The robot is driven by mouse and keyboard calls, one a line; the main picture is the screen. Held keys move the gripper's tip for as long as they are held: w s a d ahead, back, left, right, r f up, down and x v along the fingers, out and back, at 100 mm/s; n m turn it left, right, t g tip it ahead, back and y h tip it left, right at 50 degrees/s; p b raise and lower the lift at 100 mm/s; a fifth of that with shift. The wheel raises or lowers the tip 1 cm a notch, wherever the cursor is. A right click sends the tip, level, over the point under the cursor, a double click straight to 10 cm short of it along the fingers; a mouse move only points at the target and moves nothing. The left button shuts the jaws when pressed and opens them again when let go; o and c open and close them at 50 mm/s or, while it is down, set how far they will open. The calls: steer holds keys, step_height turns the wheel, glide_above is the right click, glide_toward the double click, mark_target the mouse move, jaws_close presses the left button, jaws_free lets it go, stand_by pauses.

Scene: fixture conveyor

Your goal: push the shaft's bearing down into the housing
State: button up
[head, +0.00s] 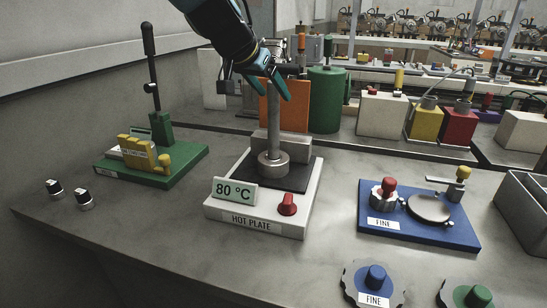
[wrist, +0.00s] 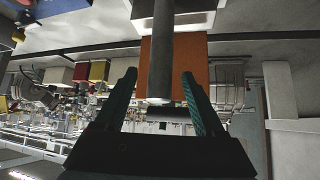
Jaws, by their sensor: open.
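A grey metal shaft (head: 273,122) stands upright on the dark top of the hot plate (head: 222,209). Around its foot is a wide round grey metal part (head: 273,168) with a smaller collar; I cannot tell bearing from housing here. My gripper (head: 277,84) is at the shaft's upper end, its teal fingers open. In the wrist view the shaft (wrist: 161,50) runs between the two spread fingers of my gripper (wrist: 159,75), with a visible gap on each side. The shaft's top is partly hidden by my gripper in the head view.
The hot plate has an "80 °C" display (head: 234,191) and a red knob (head: 288,204). A grey block and an orange panel (head: 296,106) stand behind the shaft. A green lever press (head: 158,140) is left, a blue fixture (head: 412,232) right. The front-left bench is mostly clear.

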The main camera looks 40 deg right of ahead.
steer(key=shift+f, duration=0.15)
steer(key=shift+a, duration=0.1)
steer(key=b+v, duration=0.1)
steer(key=v, duration=1)
